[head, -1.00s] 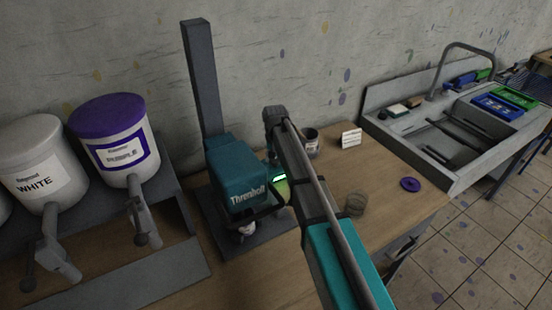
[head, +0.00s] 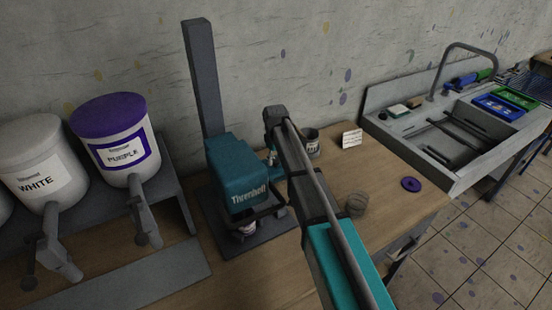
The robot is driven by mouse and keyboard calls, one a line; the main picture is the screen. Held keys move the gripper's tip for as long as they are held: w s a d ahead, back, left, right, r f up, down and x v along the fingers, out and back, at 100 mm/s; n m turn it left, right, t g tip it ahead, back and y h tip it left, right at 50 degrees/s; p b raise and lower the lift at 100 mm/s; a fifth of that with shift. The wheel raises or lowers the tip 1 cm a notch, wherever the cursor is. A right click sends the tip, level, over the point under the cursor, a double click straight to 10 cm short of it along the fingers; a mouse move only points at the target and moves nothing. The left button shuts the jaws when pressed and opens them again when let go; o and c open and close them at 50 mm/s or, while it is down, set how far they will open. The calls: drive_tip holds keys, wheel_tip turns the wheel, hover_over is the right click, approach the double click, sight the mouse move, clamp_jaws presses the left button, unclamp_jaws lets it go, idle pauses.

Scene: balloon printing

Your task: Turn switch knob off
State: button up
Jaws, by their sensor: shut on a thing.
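My arm comes up from the bottom and bends down beside the machine's right side. My gripper (head: 278,201) is at that side, mostly hidden behind my arm, and is shut on what appears to be the switch knob. The knob itself is hidden. No green light shows at the machine's right side.
White (head: 40,165) and purple (head: 112,135) paint dispensers stand at left. An open can (head: 312,145), a small card (head: 351,138), a clear round item (head: 356,204) and a purple lid (head: 411,184) lie right of my arm. A sink (head: 455,135) stands further right.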

drive_tip(key=shift+d, duration=0.15)
idle(0.3)
drive_tip(key=o, duration=1.1)
drive_tip(key=shift+o, duration=0.2)
drive_tip(key=s+d+m, duration=0.1)
drive_tip(key=s+d, duration=0.3)
drive_tip(key=s+d+m, duration=0.1)
drive_tip(key=s+d, duration=0.3)
drive_tip(key=d, duration=0.1)
drive_tip(key=s+d+m, duration=0.2)
drive_tip(key=s+d, duration=0.2)
drive_tip(key=shift+d, duration=0.15)
drive_tip(key=s+d+m, duration=0.2)
drive_tip(key=s+d, duration=0.1)
drive_tip(key=s, duration=0.1)
drive_tip(key=s+d+m, duration=0.1)
drive_tip(key=s+d, duration=0.3)
drive_tip(key=s, duration=0.1)
drive_tip(key=s+d+m, duration=0.2)
drive_tip(key=s+d, duration=0.1)
drive_tip(key=s, duration=0.2)
drive_tip(key=shift+s+d+m, duration=0.2)
drive_tip(key=shift+d+m, duration=0.1)
